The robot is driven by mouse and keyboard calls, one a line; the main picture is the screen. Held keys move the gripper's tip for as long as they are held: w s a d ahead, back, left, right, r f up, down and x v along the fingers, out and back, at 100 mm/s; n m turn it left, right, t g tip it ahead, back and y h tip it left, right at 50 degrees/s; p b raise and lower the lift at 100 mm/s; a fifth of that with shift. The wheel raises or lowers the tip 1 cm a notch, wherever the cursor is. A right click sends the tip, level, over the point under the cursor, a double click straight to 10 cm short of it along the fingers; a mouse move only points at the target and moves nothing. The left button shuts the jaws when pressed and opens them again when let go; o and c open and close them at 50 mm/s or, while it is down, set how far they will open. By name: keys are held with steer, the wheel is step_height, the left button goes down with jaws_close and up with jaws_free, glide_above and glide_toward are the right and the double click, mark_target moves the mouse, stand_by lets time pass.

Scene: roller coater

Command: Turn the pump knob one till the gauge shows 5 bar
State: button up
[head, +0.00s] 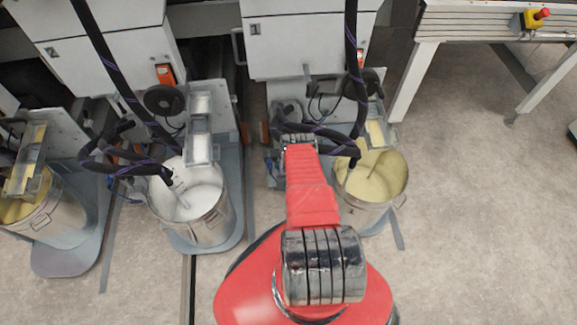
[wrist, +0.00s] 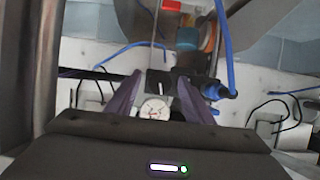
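In the wrist view, the black pump knob (wrist: 160,86) with a white mark shows between the two purple fingertips of my gripper (wrist: 159,79). The fingers are apart, with a gap on each side of the knob, so the gripper is open. I cannot tell how deep the knob sits between the tips. The round white gauge (wrist: 154,108) is just below the knob; its needle reading is too small to make out. In the head view, my red arm reaches toward the pump below the cabinet marked 1 (head: 300,45); knob, gauge and gripper cannot be made out there.
A bucket of yellow liquid (head: 388,196) stands right of my arm, a bucket of white liquid (head: 193,212) left. Black hoses (head: 352,70) hang close to the arm. Blue tubing (wrist: 222,50) runs near the right finger. Open floor (head: 480,220) lies at the right.

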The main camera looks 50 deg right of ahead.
steer(key=c, duration=1)
steer(key=shift+d+m+t+y, duration=0.1)
steer(key=shift+m+t+y, duration=0.4)
steer(key=shift+m, duration=0.5)
steer(key=o, duration=1)
steer(key=shift+o, duration=0.2)
steer(key=shift+s, duration=0.1)
